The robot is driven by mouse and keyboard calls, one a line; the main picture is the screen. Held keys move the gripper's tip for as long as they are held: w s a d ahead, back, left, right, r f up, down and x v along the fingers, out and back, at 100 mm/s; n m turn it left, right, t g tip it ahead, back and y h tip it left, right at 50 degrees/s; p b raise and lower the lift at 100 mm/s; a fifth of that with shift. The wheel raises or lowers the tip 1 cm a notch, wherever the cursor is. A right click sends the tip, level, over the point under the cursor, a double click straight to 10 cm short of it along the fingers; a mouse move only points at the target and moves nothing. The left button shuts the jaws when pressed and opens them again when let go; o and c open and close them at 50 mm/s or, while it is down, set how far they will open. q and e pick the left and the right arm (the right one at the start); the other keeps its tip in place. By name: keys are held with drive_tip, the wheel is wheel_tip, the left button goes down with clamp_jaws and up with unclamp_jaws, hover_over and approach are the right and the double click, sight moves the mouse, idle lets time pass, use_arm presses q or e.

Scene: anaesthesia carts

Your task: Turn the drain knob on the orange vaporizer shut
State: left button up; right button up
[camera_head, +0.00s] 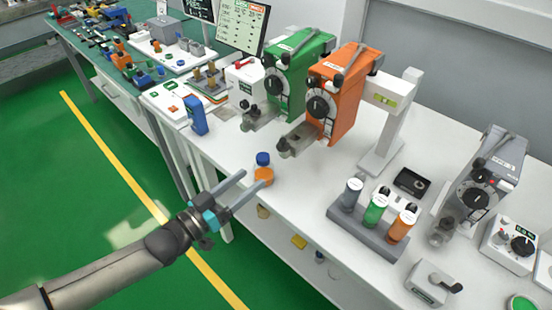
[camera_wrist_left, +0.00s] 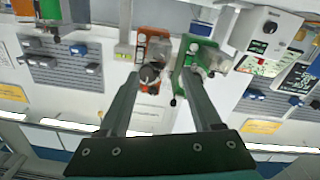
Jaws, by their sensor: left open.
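The orange vaporizer (camera_head: 346,92) stands on the white bench beside a green one, with a black dial on its front. Its grey drain block (camera_head: 303,136) sticks out low at the front, with a small dark knob (camera_head: 284,148) at its end. My left gripper (camera_head: 252,179) is open and empty, in front of the bench edge, apart from the knob and to its lower left. In the left wrist view the orange vaporizer (camera_wrist_left: 148,32) shows beyond the open fingers (camera_wrist_left: 160,74), with the dark drain knob (camera_wrist_left: 149,74) near the left fingertip. Whether the knob is open or shut cannot be told.
A blue-capped orange bottle (camera_head: 264,172) stands at the bench edge, close to my left fingertips. The green vaporizer (camera_head: 290,75) is directly left of the orange one. A rack of capped cylinders (camera_head: 368,232) and a grey vaporizer (camera_head: 484,185) stand to the right.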

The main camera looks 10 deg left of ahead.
sight(282, 155)
use_arm(q)
drive_tip(key=x, duration=1)
drive_tip(key=shift+b, duration=0.4)
clamp_jaws()
